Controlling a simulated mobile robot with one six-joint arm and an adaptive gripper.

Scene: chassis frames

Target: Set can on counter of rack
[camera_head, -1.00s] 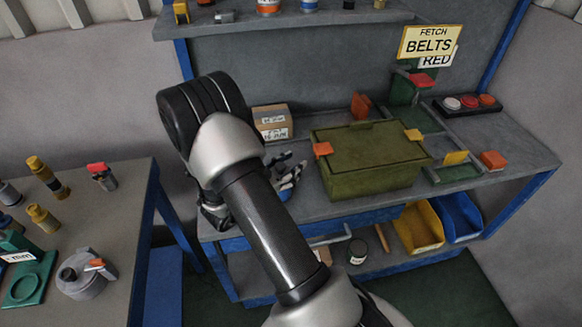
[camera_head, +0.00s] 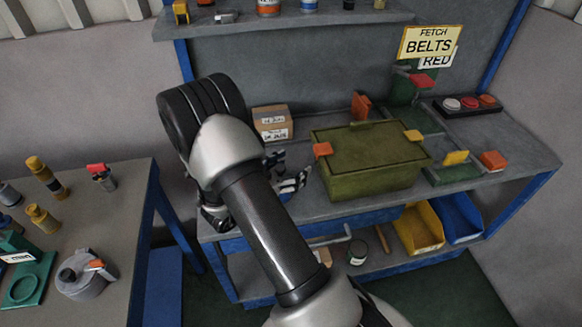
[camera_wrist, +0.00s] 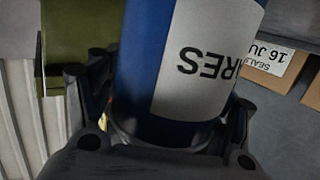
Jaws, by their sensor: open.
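The can (camera_wrist: 185,65), blue with a white label, fills the middle of the wrist view. It stands between the fingers of my gripper (camera_head: 291,170), which are open around it. In the head view my arm and gripper hide the can. My gripper is low over the left part of the rack's grey counter (camera_head: 525,150), left of the green box. The wrist view does not show the can's contact with the counter clearly.
A lidded green box (camera_head: 372,160) stands right of my gripper, close by. A cardboard box (camera_head: 271,122) is behind it. Yellow (camera_head: 418,230) and blue (camera_head: 460,215) bins sit below the counter. A shelf (camera_head: 350,20) overhangs the back. A second table (camera_head: 110,235) is at left.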

